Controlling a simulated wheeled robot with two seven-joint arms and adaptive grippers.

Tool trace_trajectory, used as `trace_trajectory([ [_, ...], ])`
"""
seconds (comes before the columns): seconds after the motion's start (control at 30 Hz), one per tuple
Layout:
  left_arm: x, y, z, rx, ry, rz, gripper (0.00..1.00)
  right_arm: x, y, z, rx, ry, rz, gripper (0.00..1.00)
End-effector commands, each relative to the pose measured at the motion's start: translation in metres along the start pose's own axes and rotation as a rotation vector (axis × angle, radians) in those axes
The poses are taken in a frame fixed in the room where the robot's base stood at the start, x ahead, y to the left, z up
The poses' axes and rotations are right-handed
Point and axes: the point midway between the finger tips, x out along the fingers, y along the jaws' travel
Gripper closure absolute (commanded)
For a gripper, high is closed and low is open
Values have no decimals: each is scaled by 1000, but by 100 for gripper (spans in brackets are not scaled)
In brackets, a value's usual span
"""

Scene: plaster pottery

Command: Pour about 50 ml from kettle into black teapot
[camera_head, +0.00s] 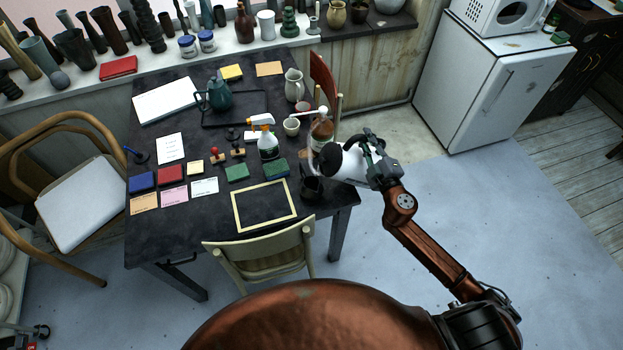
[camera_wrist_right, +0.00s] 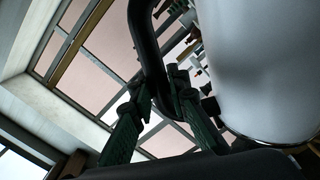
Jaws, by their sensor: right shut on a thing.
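The white kettle (camera_head: 347,162) with dark parts is at the right edge of the dark table, tipped over on its side with its spout side toward the left. My right gripper (camera_head: 376,165) is shut on its handle. In the right wrist view the fingers (camera_wrist_right: 165,100) close around the black handle (camera_wrist_right: 148,45), beside the white kettle body (camera_wrist_right: 262,70). A small black vessel (camera_head: 312,188) stands on the table below and left of the kettle, partly hidden; I cannot tell whether it is the black teapot. No liquid stream is clearly visible. My left gripper is out of view.
A dark teal teapot (camera_head: 219,96) stands at the black tray (camera_head: 235,122). A brown bottle (camera_head: 322,132), spray bottle (camera_head: 268,146) and small cup (camera_head: 291,126) stand close left of the kettle. A yellow frame (camera_head: 262,230) lies near the front edge. Floor to the right is clear.

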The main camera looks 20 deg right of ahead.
Motion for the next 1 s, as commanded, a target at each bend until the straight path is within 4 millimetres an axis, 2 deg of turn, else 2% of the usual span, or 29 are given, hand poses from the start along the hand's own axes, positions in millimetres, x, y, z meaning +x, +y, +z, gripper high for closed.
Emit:
trace_trajectory([
  [0.03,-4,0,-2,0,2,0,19,1,6,-8,-23,6,8,100],
  [0.43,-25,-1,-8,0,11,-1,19,1,7,-33,-171,6,10,100],
  [1.0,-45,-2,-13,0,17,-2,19,1,7,-51,-280,3,9,100],
])
